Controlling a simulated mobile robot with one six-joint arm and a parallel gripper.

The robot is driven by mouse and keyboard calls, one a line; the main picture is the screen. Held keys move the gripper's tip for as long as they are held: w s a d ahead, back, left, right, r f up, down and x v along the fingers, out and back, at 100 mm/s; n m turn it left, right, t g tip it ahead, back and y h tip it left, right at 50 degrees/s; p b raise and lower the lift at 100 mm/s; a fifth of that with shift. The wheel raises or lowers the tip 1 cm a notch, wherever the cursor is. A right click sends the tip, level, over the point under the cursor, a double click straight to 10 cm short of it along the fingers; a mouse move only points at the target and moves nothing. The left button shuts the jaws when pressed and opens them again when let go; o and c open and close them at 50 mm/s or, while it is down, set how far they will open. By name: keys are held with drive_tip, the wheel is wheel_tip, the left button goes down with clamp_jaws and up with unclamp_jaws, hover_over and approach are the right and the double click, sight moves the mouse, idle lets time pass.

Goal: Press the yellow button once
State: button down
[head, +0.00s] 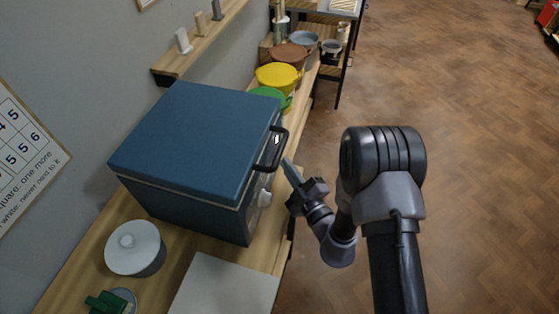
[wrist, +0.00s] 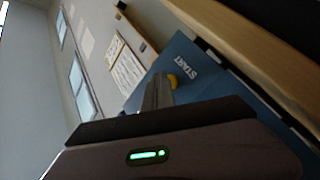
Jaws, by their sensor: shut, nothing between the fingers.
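The yellow button (wrist: 173,81) shows in the wrist view on a blue panel, beside the white word START. It is partly hidden behind the fingers of my gripper (wrist: 160,80). In the head view, my gripper (head: 287,163) is shut and empty at the front of a blue box-shaped appliance (head: 195,135), close to its dark handle (head: 270,150). The button cannot be seen in the head view. I cannot tell whether the fingertips touch the button or are just apart from it.
The appliance stands on a wooden counter (head: 85,255) along the wall. A white lidded pot (head: 135,248), a green object (head: 108,301) and a white board (head: 225,287) are in front. Yellow (head: 277,77) and green pots stand behind. The floor at right is clear.

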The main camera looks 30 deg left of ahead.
drive_tip(key=shift+w+d, duration=0.2)
drive_tip(key=shift+d, duration=0.6)
drive_tip(key=shift+w+d, duration=0.25)
drive_tip(key=shift+d, duration=0.55)
drive_tip(key=shift+w+d, duration=0.25)
drive_tip(key=shift+d, duration=0.55)
drive_tip(key=shift+w+d, duration=0.25)
drive_tip(key=shift+d, duration=0.55)
